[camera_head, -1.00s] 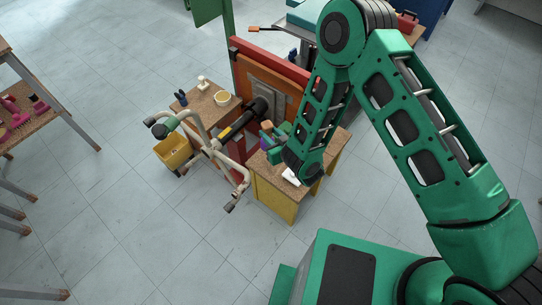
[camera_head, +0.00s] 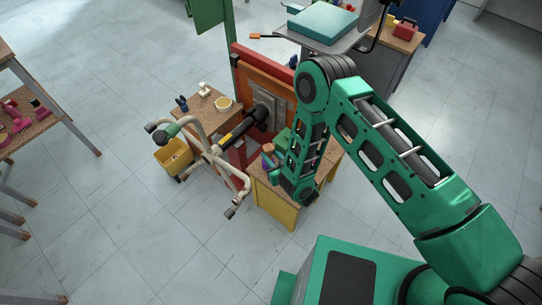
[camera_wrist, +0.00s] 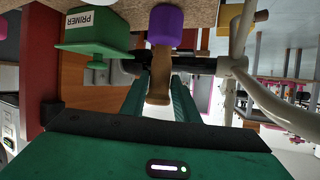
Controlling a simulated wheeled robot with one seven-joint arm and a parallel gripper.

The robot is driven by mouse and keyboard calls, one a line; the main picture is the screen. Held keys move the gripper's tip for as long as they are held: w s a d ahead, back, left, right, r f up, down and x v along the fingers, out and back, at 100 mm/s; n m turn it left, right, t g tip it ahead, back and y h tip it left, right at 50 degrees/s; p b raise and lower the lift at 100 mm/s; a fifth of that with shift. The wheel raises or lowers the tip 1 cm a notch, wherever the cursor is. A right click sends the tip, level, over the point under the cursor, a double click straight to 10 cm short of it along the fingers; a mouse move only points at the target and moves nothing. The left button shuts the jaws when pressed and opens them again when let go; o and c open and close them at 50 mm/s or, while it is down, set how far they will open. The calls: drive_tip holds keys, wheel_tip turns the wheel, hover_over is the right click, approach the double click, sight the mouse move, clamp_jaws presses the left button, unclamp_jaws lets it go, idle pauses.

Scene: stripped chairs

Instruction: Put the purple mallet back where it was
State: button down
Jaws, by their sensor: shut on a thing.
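My gripper (camera_wrist: 160,98) is shut on the handle, with a teal finger on each side. The head is at the edge of a speckled brown worktop (camera_wrist: 215,13); I cannot tell whether it touches it. In the head view my gripper is at the small yellow-fronted workbench (camera_head: 274,205), and my wrist largely hides the mallet.
A green box marked PRIMER (camera_wrist: 97,32) stands close beside the mallet. A cream tubular frame (camera_head: 197,140) with a yellow bin (camera_head: 173,156) is just left of the workbench. An orange-red panel (camera_head: 265,75) rises behind. The floor in front is clear.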

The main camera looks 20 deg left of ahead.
drive_tip(key=c, duration=1.4)
unclamp_jaws()
drive_tip(key=v, duration=1.2)
